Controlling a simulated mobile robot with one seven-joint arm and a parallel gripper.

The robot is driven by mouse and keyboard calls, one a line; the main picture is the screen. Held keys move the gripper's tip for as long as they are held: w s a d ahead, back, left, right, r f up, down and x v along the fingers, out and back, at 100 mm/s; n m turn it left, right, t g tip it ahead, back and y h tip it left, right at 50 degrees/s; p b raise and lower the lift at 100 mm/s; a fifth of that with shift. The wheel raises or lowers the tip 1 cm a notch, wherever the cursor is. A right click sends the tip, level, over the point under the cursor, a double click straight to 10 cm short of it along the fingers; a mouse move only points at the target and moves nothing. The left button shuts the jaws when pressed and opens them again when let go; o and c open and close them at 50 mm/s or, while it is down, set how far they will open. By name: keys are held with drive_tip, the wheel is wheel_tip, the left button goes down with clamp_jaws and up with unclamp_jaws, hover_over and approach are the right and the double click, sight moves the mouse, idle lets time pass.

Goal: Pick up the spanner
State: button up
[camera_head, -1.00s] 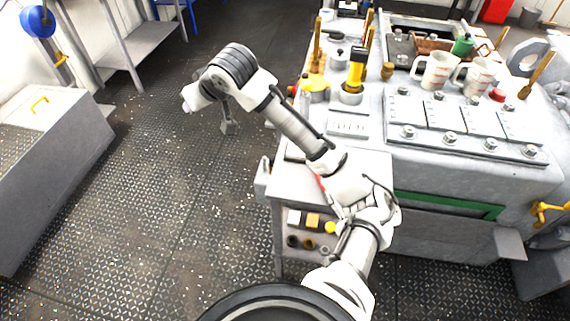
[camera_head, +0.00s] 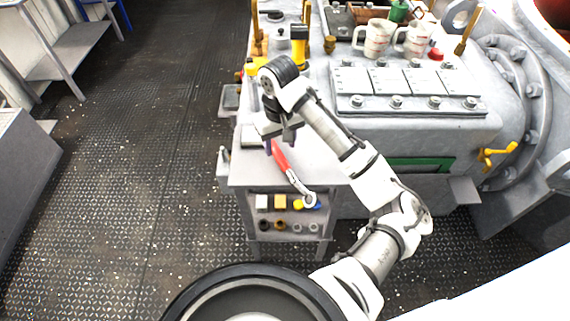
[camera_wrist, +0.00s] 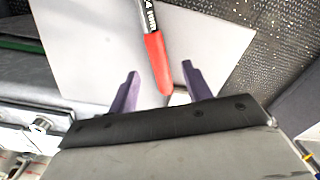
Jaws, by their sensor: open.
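The spanner (camera_head: 288,170) has a red handle and a silver shaft with a ring end. It lies on the grey bench top (camera_head: 325,170), with its ring end reaching past the front edge. My gripper (camera_head: 279,142) is open and empty, over the handle end. In the wrist view the red handle of the spanner (camera_wrist: 157,58) points down between the two purple fingers of my gripper (camera_wrist: 160,72), apart from both. The ring end is out of the wrist view.
Under the bench top is a rack of coloured knobs (camera_head: 285,203). Behind it stand a yellow-and-black tool (camera_head: 299,45), two mugs (camera_head: 377,38) and a machine block with bolted plates (camera_head: 410,85). Open patterned floor (camera_head: 140,150) lies to the left.

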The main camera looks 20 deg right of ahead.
sight(282, 158)
drive_tip(key=shift+s+d+f+p, duration=0.1)
drive_tip(key=shift+f+p, duration=0.25)
drive_tip(key=shift+f, duration=1.1)
drive_tip(key=shift+d+f+p, duration=0.1)
drive_tip(key=shift+f+p, duration=0.2)
drive_tip(key=shift+f, duration=1.15)
drive_tip(key=shift+r, duration=0.1)
clamp_jaws()
